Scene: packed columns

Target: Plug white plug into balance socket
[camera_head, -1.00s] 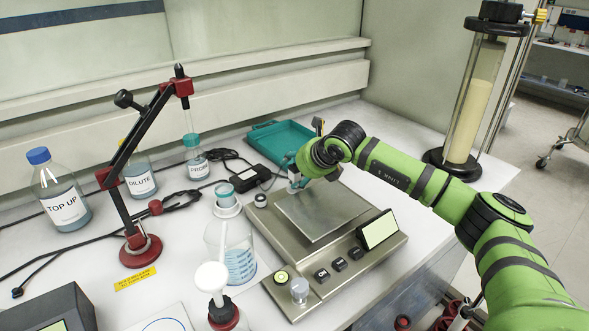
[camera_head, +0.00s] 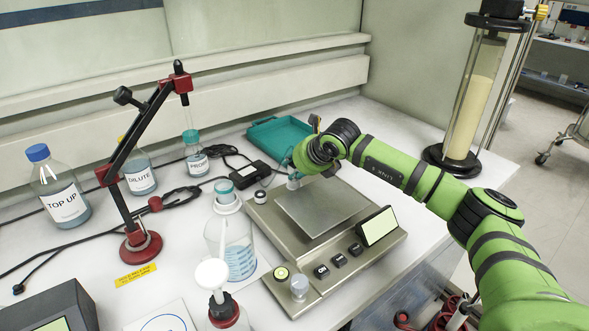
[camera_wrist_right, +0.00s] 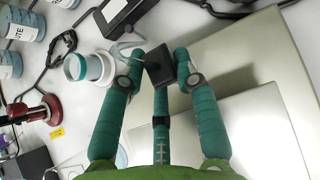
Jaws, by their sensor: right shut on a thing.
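The silver balance (camera_head: 254,237) stands on the bench, with a flat square pan (camera_head: 322,205) and a tilted display (camera_head: 377,226). My right gripper (camera_head: 294,180) is at the balance's back edge, low beside the pan. The wrist view shows its teal fingers (camera_wrist_right: 157,75) closed in, with a dark square piece (camera_wrist_right: 160,67) between their tips. I cannot make out the white plug for certain. The balance socket is not visible; the gripper and the housing cover the back edge. My left gripper is out of view.
A black power box (camera_head: 249,174) with cables lies behind the balance, in front of a teal tray (camera_head: 268,125). A red-based stand (camera_head: 140,248) is farther left.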

